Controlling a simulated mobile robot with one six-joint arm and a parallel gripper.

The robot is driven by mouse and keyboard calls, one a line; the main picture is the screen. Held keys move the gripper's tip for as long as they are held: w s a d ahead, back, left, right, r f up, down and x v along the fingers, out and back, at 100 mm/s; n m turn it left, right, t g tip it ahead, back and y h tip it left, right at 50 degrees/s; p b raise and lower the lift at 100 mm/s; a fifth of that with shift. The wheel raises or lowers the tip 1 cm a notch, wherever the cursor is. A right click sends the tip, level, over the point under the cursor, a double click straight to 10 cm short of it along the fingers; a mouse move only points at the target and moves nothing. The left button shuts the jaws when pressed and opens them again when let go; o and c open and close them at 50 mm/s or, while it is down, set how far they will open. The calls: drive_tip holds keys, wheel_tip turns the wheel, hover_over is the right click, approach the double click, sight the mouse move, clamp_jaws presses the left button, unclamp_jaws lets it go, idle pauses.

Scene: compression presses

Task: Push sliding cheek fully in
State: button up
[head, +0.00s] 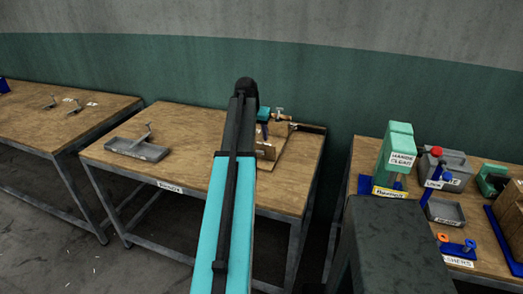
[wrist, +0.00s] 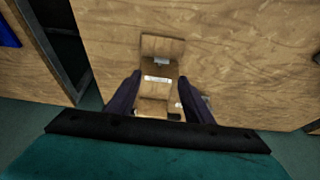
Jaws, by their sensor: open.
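A wooden press fixture (head: 272,142) stands on the right part of the middle bench, partly hidden behind my arm in the head view. In the wrist view the wooden fixture (wrist: 162,47) lies beyond and between my fingers, with small white labels on it. I cannot tell for sure which wooden piece is the sliding cheek or how far in it sits. My gripper (wrist: 160,76) is open, its two dark fingers spread on either side of the fixture in the picture. Whether they touch it is unclear. In the head view, my gripper (head: 264,128) shows only in part at the fixture.
A grey tray (head: 138,149) sits on the middle bench's left, with clear wood between it and the fixture. The right bench holds a green press (head: 396,155), a grey tray (head: 446,213) and blue stands. Another bench (head: 60,118) stands left.

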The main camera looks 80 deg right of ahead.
drive_tip(key=shift+p+x, duration=1.85)
drive_tip(key=shift+x, duration=4.7)
clamp_jaws()
